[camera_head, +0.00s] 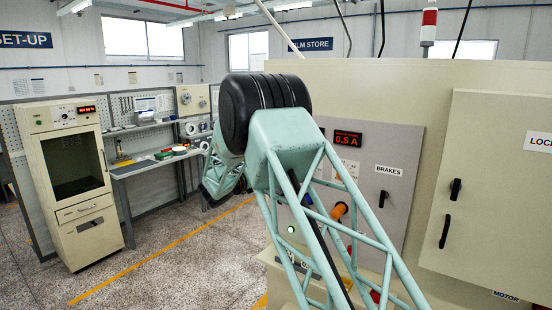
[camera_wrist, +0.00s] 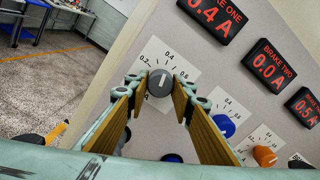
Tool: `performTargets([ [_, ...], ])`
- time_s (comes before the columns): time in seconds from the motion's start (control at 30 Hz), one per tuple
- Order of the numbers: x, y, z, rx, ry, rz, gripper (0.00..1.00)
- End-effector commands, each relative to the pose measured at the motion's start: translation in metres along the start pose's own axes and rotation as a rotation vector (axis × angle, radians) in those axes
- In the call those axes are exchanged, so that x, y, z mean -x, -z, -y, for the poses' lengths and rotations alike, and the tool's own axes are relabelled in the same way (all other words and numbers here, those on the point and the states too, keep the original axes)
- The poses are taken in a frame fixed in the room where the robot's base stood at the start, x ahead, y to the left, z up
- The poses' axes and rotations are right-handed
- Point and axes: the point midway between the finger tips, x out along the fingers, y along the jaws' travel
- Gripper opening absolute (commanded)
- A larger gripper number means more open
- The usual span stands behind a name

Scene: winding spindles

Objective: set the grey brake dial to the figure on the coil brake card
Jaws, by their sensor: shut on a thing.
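The grey brake dial (camera_wrist: 160,84) is in the wrist view, in front of a white scale plate (camera_wrist: 166,56) with 0.2 and 0.4 readable. A pale pointer line on the dial points up the picture, roughly toward 0.4. The BRAKE ONE display (camera_wrist: 212,17) reads 0.4 A. My gripper (camera_wrist: 160,88) is shut on the grey dial, one fingertip on each side of it. In the head view my arm hides the gripper and the grey dial. I cannot make out a coil brake card in either view.
In the wrist view a blue dial (camera_wrist: 224,126) and an orange dial (camera_wrist: 264,156) sit to the lower right, close to the right finger. The BRAKE TWO display (camera_wrist: 272,66) reads 0.0 A; a third display (camera_wrist: 306,107) reads 0.5 A. A BRAKES label (camera_head: 388,170) marks the panel.

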Motion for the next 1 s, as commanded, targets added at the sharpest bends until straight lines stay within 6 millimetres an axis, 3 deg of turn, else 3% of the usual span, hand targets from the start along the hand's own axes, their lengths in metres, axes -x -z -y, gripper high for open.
performTargets([
  [0.5, 0.0000, -0.0025, 0.0016, 0.394, 0.000, 0.001, 0.12],
  [1.0, 0.0000, -0.0007, 0.0008, 0.486, 0.000, 0.001, 0.12],
])
